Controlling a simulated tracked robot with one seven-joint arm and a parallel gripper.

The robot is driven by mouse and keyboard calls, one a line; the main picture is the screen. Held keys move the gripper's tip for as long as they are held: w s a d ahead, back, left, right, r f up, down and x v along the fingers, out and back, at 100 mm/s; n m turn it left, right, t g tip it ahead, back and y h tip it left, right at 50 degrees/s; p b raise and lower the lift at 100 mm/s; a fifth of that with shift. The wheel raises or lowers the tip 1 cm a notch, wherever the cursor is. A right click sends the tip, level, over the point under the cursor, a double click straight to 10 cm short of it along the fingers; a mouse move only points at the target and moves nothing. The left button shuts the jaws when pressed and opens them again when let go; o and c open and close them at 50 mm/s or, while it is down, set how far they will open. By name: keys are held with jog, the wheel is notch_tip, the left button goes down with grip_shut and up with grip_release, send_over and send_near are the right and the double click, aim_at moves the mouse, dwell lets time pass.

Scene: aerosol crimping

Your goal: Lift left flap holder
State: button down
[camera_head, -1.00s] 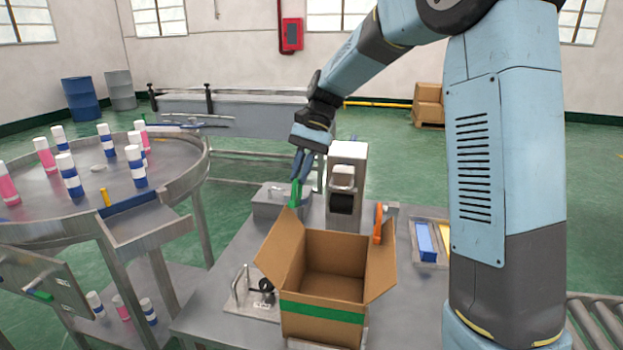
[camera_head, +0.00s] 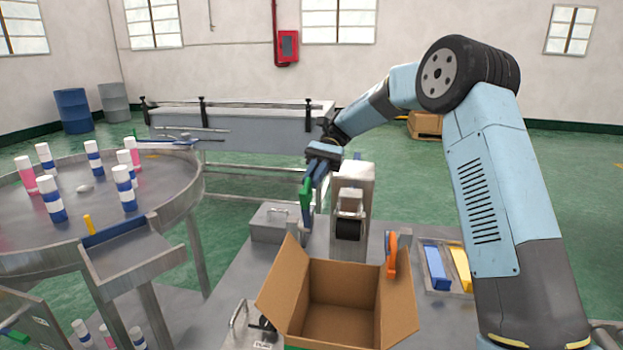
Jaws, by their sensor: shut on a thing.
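The left flap holder is a green clip (camera_head: 306,201). My gripper (camera_head: 316,178) is shut on it and holds it upright behind and above the open cardboard box (camera_head: 341,325). Its lower end appears just above and to the right of the tip of the box's left flap (camera_head: 281,272), apart from it in the picture. An orange flap holder (camera_head: 391,255) sits at the box's right flap (camera_head: 398,305). The jaws are small here and partly hidden by the green holder.
A grey machine (camera_head: 351,195) stands close to the right of my gripper, and a low metal box (camera_head: 270,225) to its left. A tray (camera_head: 443,287) with blue and yellow pieces lies right of the carton. A round table (camera_head: 95,225) with several cans is at left.

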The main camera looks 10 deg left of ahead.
jog(key=shift+w+f+g, duration=0.2)
jog(key=shift+w+g, duration=0.1)
jog(key=shift+w, duration=0.05)
dwell(0.3)
jog(key=c, duration=1.1)
grip_release()
jog(key=shift+w, duration=0.1)
jog(key=shift+c, duration=0.2)
jog(key=v, duration=0.7)
jog(key=shift+w+d, duration=0.15)
jog(key=shift+w, duration=0.1)
